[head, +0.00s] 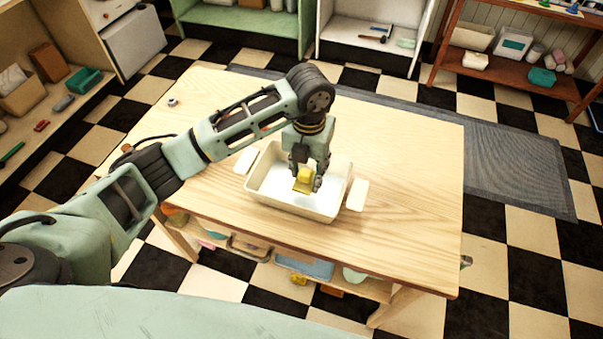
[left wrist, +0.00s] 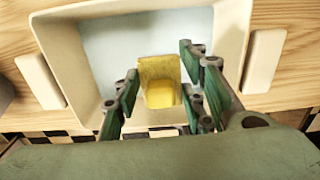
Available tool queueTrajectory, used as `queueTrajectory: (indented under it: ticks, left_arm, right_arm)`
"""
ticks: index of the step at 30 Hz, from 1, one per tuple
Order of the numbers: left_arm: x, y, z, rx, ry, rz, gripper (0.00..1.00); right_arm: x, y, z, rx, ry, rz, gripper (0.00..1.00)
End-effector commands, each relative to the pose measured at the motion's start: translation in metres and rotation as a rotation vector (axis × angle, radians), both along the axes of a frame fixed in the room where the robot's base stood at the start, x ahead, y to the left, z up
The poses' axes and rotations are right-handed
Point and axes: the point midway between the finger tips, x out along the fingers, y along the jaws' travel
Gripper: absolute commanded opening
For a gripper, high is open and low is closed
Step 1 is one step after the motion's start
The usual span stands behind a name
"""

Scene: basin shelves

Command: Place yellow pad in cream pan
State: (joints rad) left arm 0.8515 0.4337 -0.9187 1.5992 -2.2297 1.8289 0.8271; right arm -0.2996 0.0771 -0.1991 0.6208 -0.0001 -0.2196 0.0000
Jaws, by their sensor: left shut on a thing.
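The cream pan (head: 283,205) is a rectangular basin with a pale inside and a side handle at each end, on the wooden table. In the left wrist view, the pan (left wrist: 72,62) spreads out behind the fingers. My left gripper (head: 306,180) points down over the pan's opening, shut on the yellow pad (head: 303,173). In the left wrist view, the pad (left wrist: 160,82) shows between the fingers of the left gripper (left wrist: 160,98), against the pan's pale floor. I cannot tell whether the pad touches that floor. My right gripper is not in view.
The wooden table (head: 400,190) is mostly bare around the pan, with a small ring-like item (head: 172,102) near its far left corner. Several items sit on a shelf below the tabletop. Stocked shelves stand at the left, back and right. A grey mat (head: 515,165) lies on the checkered floor.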

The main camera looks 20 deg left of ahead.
Motion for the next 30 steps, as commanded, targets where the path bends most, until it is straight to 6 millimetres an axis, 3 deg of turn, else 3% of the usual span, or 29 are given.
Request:
queueTrajectory:
  ticks: [6,17,28,29,30]
  left_arm:
    - [0.012,0.018,-0.013,-0.001,0.0,-0.001,0.16]
    - [0.012,0.018,-0.052,-0.001,0.001,-0.001,0.16]
    - [0.013,0.018,-0.059,-0.001,-0.001,-0.002,0.16]
    - [0.013,0.018,-0.057,-0.001,-0.001,-0.002,0.41]
    - [0.013,0.018,-0.057,-0.001,-0.001,-0.002,0.44]
  right_arm:
    - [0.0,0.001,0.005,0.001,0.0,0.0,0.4]
    - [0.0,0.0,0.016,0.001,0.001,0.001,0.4]
    - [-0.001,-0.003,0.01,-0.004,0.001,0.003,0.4]
    - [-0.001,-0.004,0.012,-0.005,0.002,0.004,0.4]
    - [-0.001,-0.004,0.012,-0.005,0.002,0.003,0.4]
